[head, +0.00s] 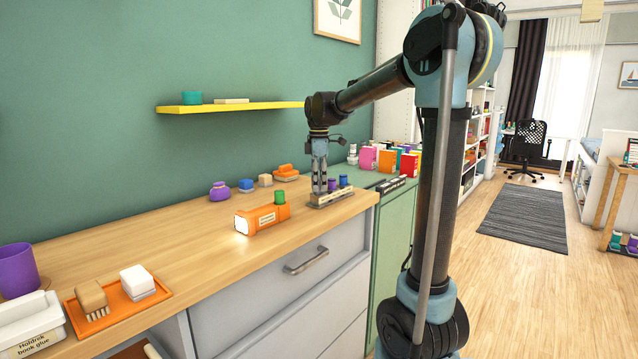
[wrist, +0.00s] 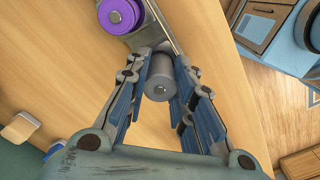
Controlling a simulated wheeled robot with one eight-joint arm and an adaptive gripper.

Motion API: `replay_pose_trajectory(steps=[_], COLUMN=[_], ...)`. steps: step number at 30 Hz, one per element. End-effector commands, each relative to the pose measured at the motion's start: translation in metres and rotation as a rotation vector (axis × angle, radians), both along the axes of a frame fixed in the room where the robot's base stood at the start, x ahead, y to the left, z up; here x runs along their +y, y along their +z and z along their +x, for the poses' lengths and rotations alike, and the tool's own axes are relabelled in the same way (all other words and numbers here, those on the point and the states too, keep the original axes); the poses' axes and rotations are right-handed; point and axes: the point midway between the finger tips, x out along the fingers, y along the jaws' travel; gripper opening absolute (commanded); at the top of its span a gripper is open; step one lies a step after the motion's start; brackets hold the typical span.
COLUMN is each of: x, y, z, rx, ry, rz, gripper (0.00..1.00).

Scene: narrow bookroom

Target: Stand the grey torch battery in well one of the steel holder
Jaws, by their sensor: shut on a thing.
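The grey torch battery (wrist: 158,84) is upright between the fingers of my gripper (wrist: 160,90), which is shut on it. In the head view my gripper (head: 319,188) points straight down over the left end of the steel holder (head: 334,199). The holder also shows in the wrist view (wrist: 158,38), running up from the battery. A purple battery (head: 331,185) and a blue battery (head: 343,181) stand in the other part of the holder. The purple one shows in the wrist view (wrist: 119,14). My fingers hide the battery's lower end, so I cannot tell whether it touches the well floor.
An orange torch (head: 262,219) with a green piece (head: 280,197) lies left of the holder on the wooden worktop (head: 190,255). Small purple, blue and orange items stand along the wall. A yellow shelf (head: 230,107) hangs above. Book boxes (head: 385,160) stand to the right.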

Motion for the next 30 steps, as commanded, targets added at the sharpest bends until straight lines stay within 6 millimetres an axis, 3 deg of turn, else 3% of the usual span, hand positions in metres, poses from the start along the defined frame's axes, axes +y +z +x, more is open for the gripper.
replay_pose_trajectory(steps=[20, 21, 23, 30], x=[0.0, 0.0, 0.0, 0.0], y=[-0.013, -0.013, -0.013, -0.013], z=[0.0, 0.0, 0.0, 0.0], rx=[0.0, 0.0, 0.0, 0.0], ry=[0.0, 0.0, 0.0, 0.0], rz=[0.0, 0.0, 0.0, 0.0], gripper=[0.0, 0.32, 0.45, 0.46])
